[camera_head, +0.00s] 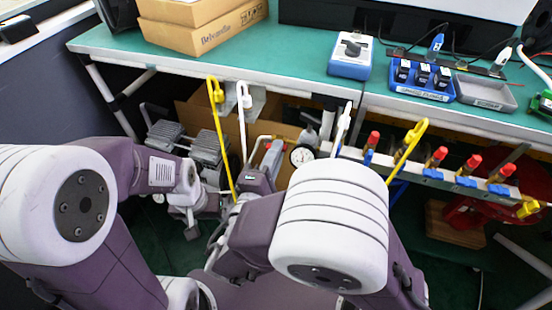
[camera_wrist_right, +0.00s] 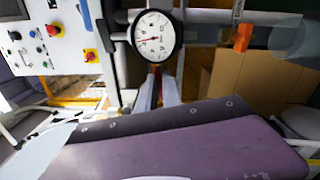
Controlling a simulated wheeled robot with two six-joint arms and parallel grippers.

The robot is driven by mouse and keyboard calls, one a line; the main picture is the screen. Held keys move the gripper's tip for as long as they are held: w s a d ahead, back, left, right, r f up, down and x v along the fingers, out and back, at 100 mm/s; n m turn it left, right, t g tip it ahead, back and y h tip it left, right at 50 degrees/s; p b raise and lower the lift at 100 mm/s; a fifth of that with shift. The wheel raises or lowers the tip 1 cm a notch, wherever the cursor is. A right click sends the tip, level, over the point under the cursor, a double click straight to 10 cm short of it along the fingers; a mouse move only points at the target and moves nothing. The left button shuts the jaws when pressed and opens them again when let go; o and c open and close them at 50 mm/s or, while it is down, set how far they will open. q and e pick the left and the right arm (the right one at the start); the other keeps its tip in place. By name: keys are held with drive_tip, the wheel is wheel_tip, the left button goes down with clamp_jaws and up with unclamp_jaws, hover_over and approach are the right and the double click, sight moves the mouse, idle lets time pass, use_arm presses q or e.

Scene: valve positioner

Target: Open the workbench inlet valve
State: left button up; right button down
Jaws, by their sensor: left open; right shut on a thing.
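A round white pressure gauge (camera_head: 302,155) sits under the bench's front edge; it also shows in the right wrist view (camera_wrist_right: 153,38). My right gripper (camera_head: 272,152) is left of the gauge. In the right wrist view its fingers (camera_wrist_right: 158,88) are below the gauge, shut on a small red part (camera_wrist_right: 157,72), apparently a valve handle. Most of the valve body is hidden by the fingers and the purple hand. My left gripper (camera_head: 188,212) is open, lower left, near grey pedal-like equipment; its fingertips are hard to make out.
A metal manifold (camera_head: 415,170) with several red-topped valves (camera_head: 440,157) runs right of the gauge. Yellow (camera_head: 222,135) and white (camera_head: 242,120) hooked rods hang from the green bench (camera_head: 300,62). Boxes and a blue instrument (camera_head: 350,55) stand on it. A control panel (camera_wrist_right: 50,35) shows at the wrist view's left.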

use_arm(q)
drive_tip(key=shift+f+b, duration=1.1)
drive_tip(key=shift+f, duration=0.3)
use_arm(e)
drive_tip(key=shift+f+m, duration=0.15)
drive_tip(key=shift+m, duration=1.15)
drive_tip(key=c, duration=1.5)
unclamp_jaws()
